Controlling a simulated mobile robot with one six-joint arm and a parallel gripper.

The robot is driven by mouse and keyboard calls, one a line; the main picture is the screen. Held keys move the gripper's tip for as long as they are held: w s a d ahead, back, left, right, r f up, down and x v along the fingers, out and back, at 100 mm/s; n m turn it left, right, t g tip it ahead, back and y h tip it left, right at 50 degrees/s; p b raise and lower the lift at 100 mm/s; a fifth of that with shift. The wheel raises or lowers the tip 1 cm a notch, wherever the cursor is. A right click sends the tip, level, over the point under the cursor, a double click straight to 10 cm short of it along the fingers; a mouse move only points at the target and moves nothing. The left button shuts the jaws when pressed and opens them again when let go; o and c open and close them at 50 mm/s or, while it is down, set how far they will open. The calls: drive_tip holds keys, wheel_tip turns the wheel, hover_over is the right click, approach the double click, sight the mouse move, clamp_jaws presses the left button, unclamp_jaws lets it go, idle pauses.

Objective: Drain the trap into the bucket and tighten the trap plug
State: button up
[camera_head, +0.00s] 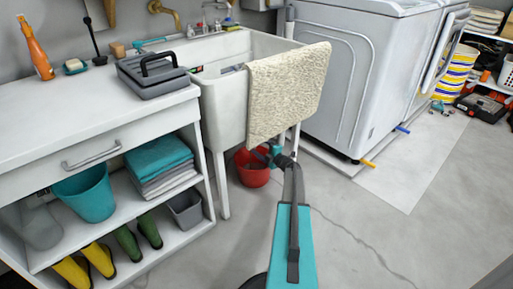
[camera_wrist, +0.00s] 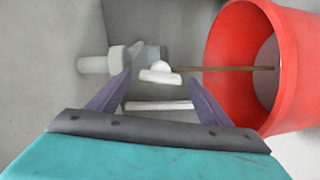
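The red bucket (camera_head: 254,175) stands on the floor under the sink (camera_head: 228,100). In the wrist view its rim and wall (camera_wrist: 299,60) fill the right side, turned sideways. White trap pipework (camera_wrist: 95,65) shows at left there, with a white T-shaped plug (camera_wrist: 158,77) near the middle. A thin brown streak (camera_wrist: 225,68), apparently draining water, runs from the plug into the bucket's mouth. My gripper (camera_wrist: 163,66) is open, its two fingers spread either side of the plug; contact cannot be told. In the head view my gripper (camera_head: 275,152) is by the bucket, partly hidden by my arm.
A beige towel (camera_head: 287,92) hangs over the sink's front edge above my arm. A shelf unit (camera_head: 110,140) stands left and a washing machine (camera_head: 350,80) right. A white bar (camera_wrist: 158,105) crosses between my fingers. The floor in front is clear.

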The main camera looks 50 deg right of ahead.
drive_tip(key=shift+s, duration=0.1)
drive_tip(key=shift+s, duration=0.1)
drive_tip(key=s+p, duration=0.4)
drive_tip(key=s, duration=0.9)
drive_tip(key=shift+s+a, duration=0.25)
drive_tip(key=shift+a, duration=0.2)
